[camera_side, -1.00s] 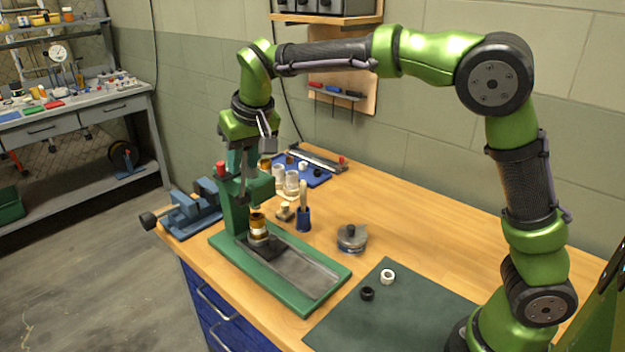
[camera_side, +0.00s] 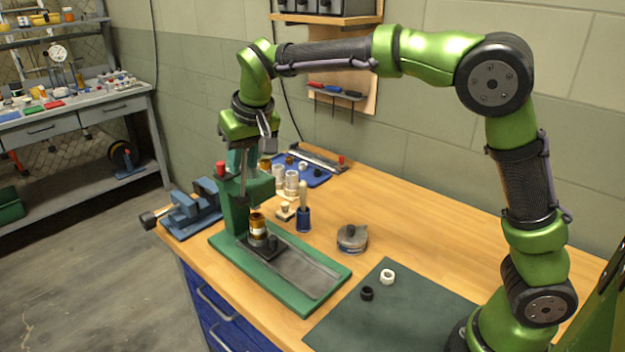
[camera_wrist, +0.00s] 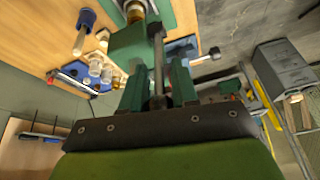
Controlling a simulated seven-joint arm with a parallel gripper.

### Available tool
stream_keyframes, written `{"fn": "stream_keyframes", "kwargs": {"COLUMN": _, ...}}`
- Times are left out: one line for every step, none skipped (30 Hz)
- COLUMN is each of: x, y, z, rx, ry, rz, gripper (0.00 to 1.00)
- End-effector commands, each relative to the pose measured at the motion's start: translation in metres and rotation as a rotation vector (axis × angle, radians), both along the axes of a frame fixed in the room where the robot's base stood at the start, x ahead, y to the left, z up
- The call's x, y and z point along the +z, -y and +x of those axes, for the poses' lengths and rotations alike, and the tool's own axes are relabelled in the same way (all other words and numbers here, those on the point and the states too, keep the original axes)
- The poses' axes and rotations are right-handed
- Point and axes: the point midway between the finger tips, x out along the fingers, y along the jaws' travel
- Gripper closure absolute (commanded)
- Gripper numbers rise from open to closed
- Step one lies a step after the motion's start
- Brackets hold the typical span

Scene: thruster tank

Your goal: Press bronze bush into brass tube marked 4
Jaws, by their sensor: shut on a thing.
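A green arbor press (camera_side: 235,215) stands on the bench. A brass-coloured tube stack (camera_side: 257,228) stands upright on its dark plate, under the ram. The bush and the tube cannot be told apart there, and no number is legible. My gripper (camera_side: 243,155) is above the press, shut on its grey lever rod (camera_side: 243,180). In the wrist view, the green fingers of my gripper (camera_wrist: 157,88) stand on either side of the rod (camera_wrist: 158,60). The stack shows partly at the top edge there (camera_wrist: 135,10).
Several pale tubes (camera_side: 291,183) stand behind the press near a blue tray (camera_side: 315,177). A blue vise (camera_side: 193,210) is at left. A blue-based handled tool (camera_side: 303,220) and a round grey lidded item (camera_side: 352,238) stand right. A green mat (camera_side: 390,315) holds two small rings.

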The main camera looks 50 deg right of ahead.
Motion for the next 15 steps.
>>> {"fn": "stream_keyframes", "kwargs": {"x": 0.001, "y": 0.0, "z": 0.0, "rx": 0.001, "ry": 0.001, "rz": 0.002, "gripper": 1.0}}
{"fn": "stream_keyframes", "kwargs": {"x": 0.001, "y": 0.0, "z": 0.0, "rx": 0.001, "ry": 0.001, "rz": 0.002, "gripper": 1.0}}
{"fn": "stream_keyframes", "kwargs": {"x": 0.001, "y": 0.0, "z": 0.0, "rx": 0.001, "ry": 0.001, "rz": 0.002, "gripper": 1.0}}
{"fn": "stream_keyframes", "kwargs": {"x": 0.001, "y": 0.0, "z": 0.0, "rx": 0.001, "ry": 0.002, "rz": 0.001, "gripper": 1.0}}
{"fn": "stream_keyframes", "kwargs": {"x": 0.001, "y": 0.0, "z": 0.0, "rx": 0.001, "ry": 0.002, "rz": 0.001, "gripper": 1.0}}
{"fn": "stream_keyframes", "kwargs": {"x": 0.001, "y": 0.0, "z": 0.0, "rx": 0.001, "ry": 0.005, "rz": 0.002, "gripper": 1.0}}
{"fn": "stream_keyframes", "kwargs": {"x": 0.001, "y": -0.001, "z": -0.001, "rx": 0.001, "ry": 0.007, "rz": 0.001, "gripper": 1.0}}
{"fn": "stream_keyframes", "kwargs": {"x": 0.001, "y": -0.001, "z": -0.001, "rx": 0.0, "ry": 0.012, "rz": 0.002, "gripper": 1.0}}
{"fn": "stream_keyframes", "kwargs": {"x": 0.001, "y": -0.001, "z": -0.002, "rx": 0.001, "ry": 0.018, "rz": 0.001, "gripper": 1.0}}
{"fn": "stream_keyframes", "kwargs": {"x": 0.001, "y": 0.0, "z": -0.003, "rx": 0.002, "ry": 0.025, "rz": 0.002, "gripper": 1.0}}
{"fn": "stream_keyframes", "kwargs": {"x": 0.001, "y": 0.0, "z": -0.004, "rx": 0.001, "ry": 0.033, "rz": 0.002, "gripper": 1.0}}
{"fn": "stream_keyframes", "kwargs": {"x": 0.0, "y": -0.001, "z": -0.006, "rx": 0.002, "ry": 0.047, "rz": 0.001, "gripper": 1.0}}
{"fn": "stream_keyframes", "kwargs": {"x": 0.0, "y": -0.001, "z": -0.007, "rx": 0.003, "ry": 0.06, "rz": 0.002, "gripper": 1.0}}
{"fn": "stream_keyframes", "kwargs": {"x": 0.0, "y": -0.001, "z": -0.009, "rx": 0.003, "ry": 0.073, "rz": 0.002, "gripper": 1.0}}
{"fn": "stream_keyframes", "kwargs": {"x": -0.001, "y": -0.001, "z": -0.011, "rx": 0.004, "ry": 0.093, "rz": 0.003, "gripper": 1.0}}
